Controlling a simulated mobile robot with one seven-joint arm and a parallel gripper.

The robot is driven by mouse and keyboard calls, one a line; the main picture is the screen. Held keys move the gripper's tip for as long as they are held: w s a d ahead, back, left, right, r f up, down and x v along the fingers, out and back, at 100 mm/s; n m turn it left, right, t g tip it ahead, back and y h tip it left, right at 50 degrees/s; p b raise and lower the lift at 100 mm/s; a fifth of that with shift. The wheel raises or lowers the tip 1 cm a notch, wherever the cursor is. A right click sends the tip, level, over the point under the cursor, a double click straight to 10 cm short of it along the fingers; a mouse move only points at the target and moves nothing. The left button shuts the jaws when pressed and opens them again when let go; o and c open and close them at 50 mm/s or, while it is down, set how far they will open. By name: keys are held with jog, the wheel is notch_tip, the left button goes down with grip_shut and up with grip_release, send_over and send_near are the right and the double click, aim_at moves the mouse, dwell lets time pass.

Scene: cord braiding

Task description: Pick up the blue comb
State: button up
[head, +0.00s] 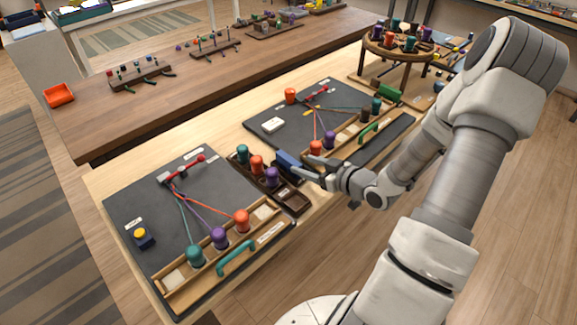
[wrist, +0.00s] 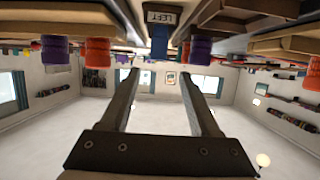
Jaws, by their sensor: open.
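The blue comb (head: 287,160) stands in the dark wooden tray between the two grey braiding boards, at its back right part. My gripper (head: 304,166) is just to the right of the comb, close to it, with its fingers pointing left. In the wrist view, which looks upside down, the blue comb (wrist: 159,46) appears ahead, roughly in line with the gap between the fingertips. My gripper (wrist: 158,73) is open there with nothing between its fingers. Whether a fingertip touches the comb, I cannot tell.
The dark tray (head: 291,200) also holds teal, orange and purple bobbins close to the comb. The left board (head: 150,205) carries strung bobbins and a teal handle-like piece (head: 237,258). The right board (head: 258,118) has a rack with bobbins near my gripper.

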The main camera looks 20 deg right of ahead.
aim_at(292, 161)
jog(key=x, duration=0.7)
jog(key=shift+d+f+b, duration=0.1)
jog(key=shift+f+b, duration=0.2)
jog(key=shift+f, duration=0.05)
jog(key=shift+w+f, duration=0.1)
jog(key=shift+w, duration=0.45)
grip_shut()
